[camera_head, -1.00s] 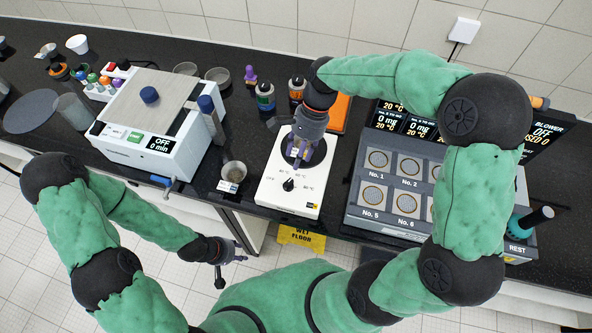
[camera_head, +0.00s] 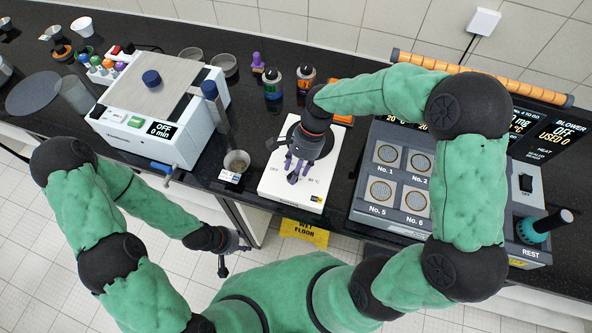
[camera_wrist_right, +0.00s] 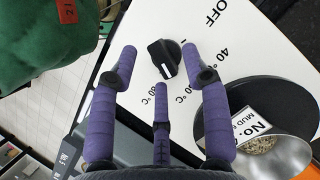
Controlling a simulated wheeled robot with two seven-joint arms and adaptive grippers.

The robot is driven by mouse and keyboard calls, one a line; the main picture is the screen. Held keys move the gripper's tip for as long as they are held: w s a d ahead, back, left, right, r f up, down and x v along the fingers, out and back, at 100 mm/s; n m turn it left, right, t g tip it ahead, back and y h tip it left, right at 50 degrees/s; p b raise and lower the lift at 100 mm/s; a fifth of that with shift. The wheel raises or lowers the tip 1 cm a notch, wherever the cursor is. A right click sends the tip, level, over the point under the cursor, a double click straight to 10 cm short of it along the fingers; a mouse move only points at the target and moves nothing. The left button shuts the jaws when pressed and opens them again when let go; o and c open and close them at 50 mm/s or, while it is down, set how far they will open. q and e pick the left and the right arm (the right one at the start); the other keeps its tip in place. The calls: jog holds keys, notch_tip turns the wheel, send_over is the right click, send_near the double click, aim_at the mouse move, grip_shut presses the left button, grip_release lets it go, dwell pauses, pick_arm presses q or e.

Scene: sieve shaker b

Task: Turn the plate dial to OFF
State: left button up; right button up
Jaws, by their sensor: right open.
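The hot plate (camera_head: 280,190) is a white box with a round black top plate (camera_wrist_right: 240,108). Its black dial (camera_wrist_right: 164,58) shows in the wrist view, with OFF printed to its upper right and temperature marks around it. The dial's white mark is at its lower end, pointing away from OFF. My right gripper (camera_head: 298,174) is open above the dial, which it hides in the head view. In the wrist view its purple fingers stand left, right and below the dial; I cannot tell whether they touch it. My left gripper (camera_head: 234,248) hangs off the counter's front, jaws unclear.
A metal bowl of grains (camera_wrist_right: 270,155) with a label shows over the black plate in the wrist view. A small cup (camera_head: 236,163) stands left of the hot plate, the sieve shaker (camera_head: 150,130) further left. A grey sample station (camera_head: 390,218) stands close on the right.

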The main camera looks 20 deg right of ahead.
jog(key=shift+a+f, duration=0.1)
jog(key=shift+f, duration=0.15)
grip_shut()
